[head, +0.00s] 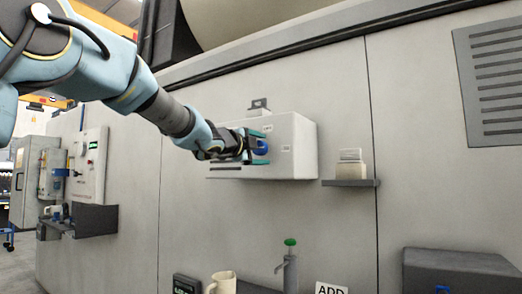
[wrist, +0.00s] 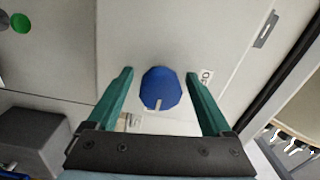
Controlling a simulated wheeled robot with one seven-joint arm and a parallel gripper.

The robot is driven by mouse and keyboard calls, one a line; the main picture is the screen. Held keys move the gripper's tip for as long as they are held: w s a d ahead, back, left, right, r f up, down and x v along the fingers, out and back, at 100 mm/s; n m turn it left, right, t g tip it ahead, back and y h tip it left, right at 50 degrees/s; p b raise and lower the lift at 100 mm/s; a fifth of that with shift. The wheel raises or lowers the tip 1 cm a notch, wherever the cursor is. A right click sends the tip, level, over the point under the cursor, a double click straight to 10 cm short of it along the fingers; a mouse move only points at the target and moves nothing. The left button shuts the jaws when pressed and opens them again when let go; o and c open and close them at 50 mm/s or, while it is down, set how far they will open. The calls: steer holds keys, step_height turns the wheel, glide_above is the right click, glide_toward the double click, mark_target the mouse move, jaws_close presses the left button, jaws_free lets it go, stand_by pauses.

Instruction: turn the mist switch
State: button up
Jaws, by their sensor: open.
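The switch is a blue many-sided knob (wrist: 161,88) with a pale pointer mark, on the face of a white box (head: 293,140). In the head view the knob (head: 262,147) shows between my fingers. My gripper (head: 262,148) is in front of the box face. In the wrist view my gripper (wrist: 160,88) has its two green fingers apart, one on each side of the knob, with a gap on both sides. I cannot tell how deep the fingertips reach along the knob. A small label, partly hidden by a finger, is beside the knob.
A small shelf (head: 350,183) with a pale block on it juts out right of the box. Below are a green-topped pump (head: 290,262), a mug (head: 223,282) and an "ADD" sign (head: 331,289).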

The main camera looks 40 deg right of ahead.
steer(key=b+v, duration=0.1)
steer(key=v, duration=0.9)
steer(key=shift+a, duration=0.45)
steer(key=w+a+f+n+t+y+p, duration=0.2)
steer(key=w+a+f+n+t+y, duration=0.3)
steer(key=w+a+f+n, duration=0.6)
steer(key=w+a+f+n+y+p, duration=0.1)
steer(key=w+a+f+n+y, duration=0.25)
steer(key=a, duration=0.35)
steer(key=w+a+f+n+y+p, duration=0.2)
steer(key=w+a+f+y, duration=0.1)
steer(key=a+f, duration=0.25)
steer(key=s+a+f+n+g+y+p, duration=0.1)
steer(key=a+f+n, duration=0.15)
steer(key=a, duration=0.25)
steer(key=s+a+f+n+y, duration=0.1)
steer(key=a+f+n+y, duration=0.1)
steer(key=a+f, duration=0.25)
steer(key=s+a+f+n+g+y+p, duration=0.1)
steer(key=s+a+f+n+g, duration=0.2)
steer(key=s+a, duration=0.5)
steer(key=s+a+f+n+g+y+p, duration=0.2)
steer(key=s+a+f+n+g, duration=0.2)
steer(key=s+a+f+n, duration=0.2)
steer(key=shift+s+a+f, duration=0.45)
steer(key=shift+s+a, duration=0.45)
steer(key=shift+a, duration=0.25)
